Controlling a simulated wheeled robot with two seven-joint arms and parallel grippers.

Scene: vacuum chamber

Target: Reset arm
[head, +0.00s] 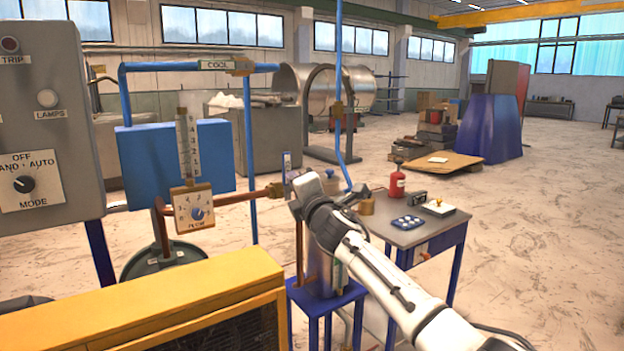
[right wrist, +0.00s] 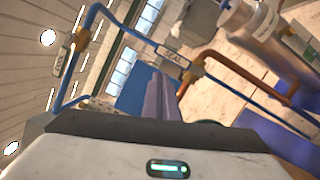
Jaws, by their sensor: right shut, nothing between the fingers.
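My right arm (head: 385,280) reaches in from the lower right in the head view. Its wrist end lies in front of the metal vessel (head: 322,272) on a blue stand. The right gripper's fingers (right wrist: 157,100) show in the right wrist view, together and with nothing between them. Beyond them is the SEAL label (right wrist: 172,57) beside a brass fitting and copper pipe. In the head view the fingers are hard to make out. I cannot tell whether the arm touches the vessel. My left gripper is not in view.
A yellow cabinet (head: 150,305) fills the lower left. A small table (head: 405,236) holds a red bottle (head: 397,182). Open floor lies right.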

